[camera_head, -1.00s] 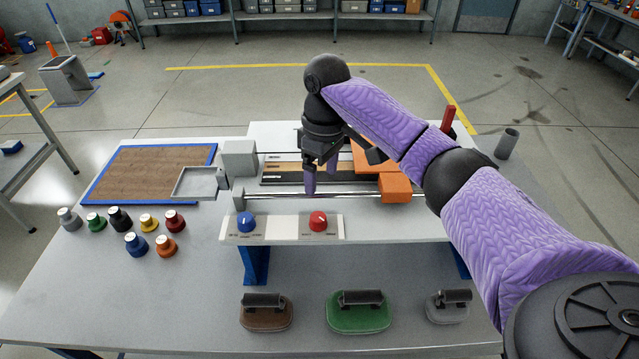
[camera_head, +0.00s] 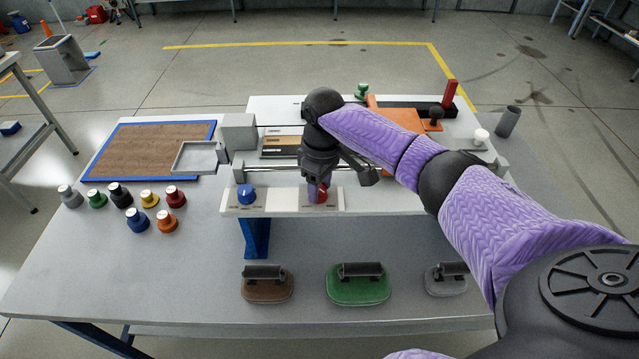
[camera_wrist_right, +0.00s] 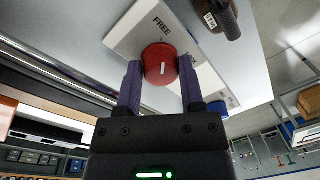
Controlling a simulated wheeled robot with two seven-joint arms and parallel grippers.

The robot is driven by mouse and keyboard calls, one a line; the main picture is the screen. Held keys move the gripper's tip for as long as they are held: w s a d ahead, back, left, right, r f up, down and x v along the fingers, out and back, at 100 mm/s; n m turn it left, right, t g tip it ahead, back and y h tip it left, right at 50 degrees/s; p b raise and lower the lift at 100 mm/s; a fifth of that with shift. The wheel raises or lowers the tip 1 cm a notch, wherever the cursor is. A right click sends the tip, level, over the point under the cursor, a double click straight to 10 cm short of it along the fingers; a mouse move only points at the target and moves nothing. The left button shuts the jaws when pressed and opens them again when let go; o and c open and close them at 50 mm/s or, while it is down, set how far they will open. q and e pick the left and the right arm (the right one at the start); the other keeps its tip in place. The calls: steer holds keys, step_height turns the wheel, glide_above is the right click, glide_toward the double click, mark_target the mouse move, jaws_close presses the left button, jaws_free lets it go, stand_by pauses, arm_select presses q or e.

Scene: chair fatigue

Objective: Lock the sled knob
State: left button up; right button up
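The red knob (camera_head: 323,196) sits on the right part of the white panel (camera_head: 283,200) at the bench's front edge. In the right wrist view the red knob (camera_wrist_right: 160,64) carries a white mark, with the word FREE printed beside it. My right gripper (camera_head: 319,190) points down over it, and in the wrist view its two purple fingers (camera_wrist_right: 160,70) stand on either side of the knob. Narrow gaps seem to show between fingers and knob, so it looks open around it. An orange sled part (camera_head: 397,118) shows beyond my right arm. My left gripper is not in view.
A blue knob (camera_head: 246,194) sits left on the same panel. Several loose coloured knobs stand at the left. A brown (camera_head: 267,288), a green (camera_head: 358,288) and a grey handled block (camera_head: 446,281) lie in front. A red post (camera_head: 449,93) rises behind my arm.

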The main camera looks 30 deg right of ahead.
jaws_close()
steer(key=shift+r+m+p, duration=0.2)
steer(key=shift+m+p, duration=0.1)
steer(key=shift+p, duration=0.3)
steer(key=m+p, duration=0.4)
steer(key=p, duration=0.2)
steer(key=shift+a+r+m, duration=0.1)
steer(key=shift+m, duration=0.3)
steer(key=shift+m+t+p, duration=0.3)
steer(key=shift+m+p, duration=0.45)
steer(key=shift+m, duration=0.05)
steer(key=m+p, duration=0.2)
steer(key=shift+m, duration=0.4)
steer(key=m+p, duration=0.1)
steer(key=m, duration=0.1)
steer(key=shift+m, duration=0.3)
steer(key=m+p, duration=0.1)
steer(key=m, duration=0.1)
steer(key=shift+a+m, duration=0.1)
steer(key=shift+m, duration=0.2)
steer(key=shift+f+m+t+p, duration=0.15)
steer(key=shift+m+p, duration=0.1)
steer(key=shift+m, duration=0.45)
steer(key=shift+f+m+t+p, duration=0.15)
steer(key=shift+m+p, duration=0.1)
steer(key=shift+m, duration=0.45)
steer(key=shift+r+h, duration=0.1)
steer(key=shift+h, duration=0.2)
